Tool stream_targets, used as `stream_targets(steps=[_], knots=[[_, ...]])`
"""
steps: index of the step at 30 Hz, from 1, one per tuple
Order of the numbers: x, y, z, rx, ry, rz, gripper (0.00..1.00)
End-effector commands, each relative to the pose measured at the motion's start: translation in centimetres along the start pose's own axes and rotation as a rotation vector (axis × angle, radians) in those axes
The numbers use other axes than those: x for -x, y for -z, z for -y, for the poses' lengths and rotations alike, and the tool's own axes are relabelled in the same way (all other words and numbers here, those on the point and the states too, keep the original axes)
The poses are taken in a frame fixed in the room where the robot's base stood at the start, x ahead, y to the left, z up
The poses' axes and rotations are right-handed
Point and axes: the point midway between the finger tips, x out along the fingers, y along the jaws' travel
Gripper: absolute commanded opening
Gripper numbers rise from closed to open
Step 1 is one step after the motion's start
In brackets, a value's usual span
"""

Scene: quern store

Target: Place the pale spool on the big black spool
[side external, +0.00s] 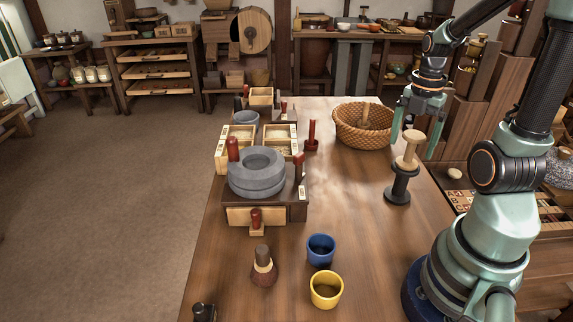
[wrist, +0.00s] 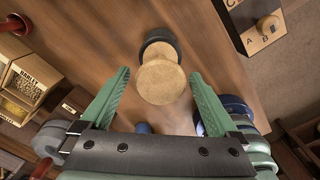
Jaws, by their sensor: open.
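The pale spool (side external: 408,149) stands on end on top of the big black spool (side external: 398,187), near the right side of the table, and appears to rest on it. In the wrist view the pale spool's round top (wrist: 160,82) covers part of the black spool (wrist: 160,45). My gripper (side external: 416,140) is open above and around the upper part of the pale spool. In the wrist view its green fingers (wrist: 160,74) lie on either side of the pale spool, with a gap at each side.
A wicker basket (side external: 362,127) stands behind the spools. A blue cup (side external: 321,250) and a yellow cup (side external: 326,289) stand at the front. A grey quern stone (side external: 256,174) sits on a wooden box at left.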

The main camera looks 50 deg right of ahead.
Motion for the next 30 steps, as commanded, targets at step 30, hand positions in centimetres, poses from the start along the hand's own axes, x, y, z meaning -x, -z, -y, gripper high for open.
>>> stream_targets(steps=[30], knots=[[9.3,8.1,-4.7,-0.618,-0.206,0.026,0.96]])
